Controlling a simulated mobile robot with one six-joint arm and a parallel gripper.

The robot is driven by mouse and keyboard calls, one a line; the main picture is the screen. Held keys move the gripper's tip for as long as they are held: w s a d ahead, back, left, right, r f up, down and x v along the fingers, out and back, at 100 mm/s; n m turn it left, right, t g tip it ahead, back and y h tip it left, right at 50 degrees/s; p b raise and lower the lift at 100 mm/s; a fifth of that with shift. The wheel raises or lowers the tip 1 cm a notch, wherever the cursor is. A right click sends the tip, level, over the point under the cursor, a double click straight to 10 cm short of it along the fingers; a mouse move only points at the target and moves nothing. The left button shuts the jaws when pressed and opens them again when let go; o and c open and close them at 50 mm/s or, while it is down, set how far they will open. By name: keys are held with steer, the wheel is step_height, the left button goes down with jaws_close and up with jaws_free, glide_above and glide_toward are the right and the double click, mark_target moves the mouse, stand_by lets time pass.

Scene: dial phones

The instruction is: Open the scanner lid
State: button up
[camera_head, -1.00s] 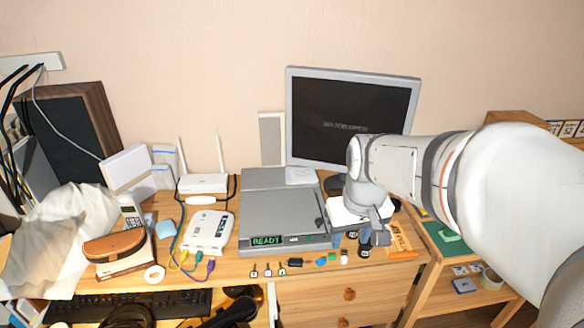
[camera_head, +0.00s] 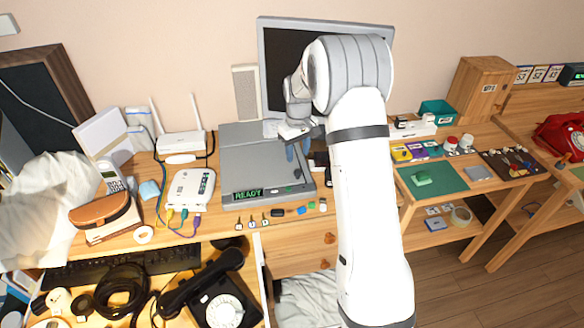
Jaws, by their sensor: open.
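The grey flatbed scanner (camera_head: 250,165) lies on the wooden desk, left of my arm. Its lid looks shut and flat. A green READY display (camera_head: 248,194) lights its front edge. My gripper (camera_head: 297,150) points down over the right side of the scanner, with its bluish fingers apart and nothing seen between them. I cannot tell whether the fingers touch the lid. My arm hides part of the desk right of the scanner.
A monitor (camera_head: 274,75) stands behind the scanner and a white router (camera_head: 181,142) behind its left side. A white box with cables (camera_head: 191,190) sits to the left. Small coloured items line the desk's front edge. An open drawer below holds a black dial phone (camera_head: 222,304).

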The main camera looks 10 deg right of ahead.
mark_target(298, 172)
step_height(298, 172, down, 8)
steer(key=shift+r+p, duration=0.15)
steer(key=shift+p, duration=0.4)
steer(key=shift+c, duration=0.4)
jaws_close()
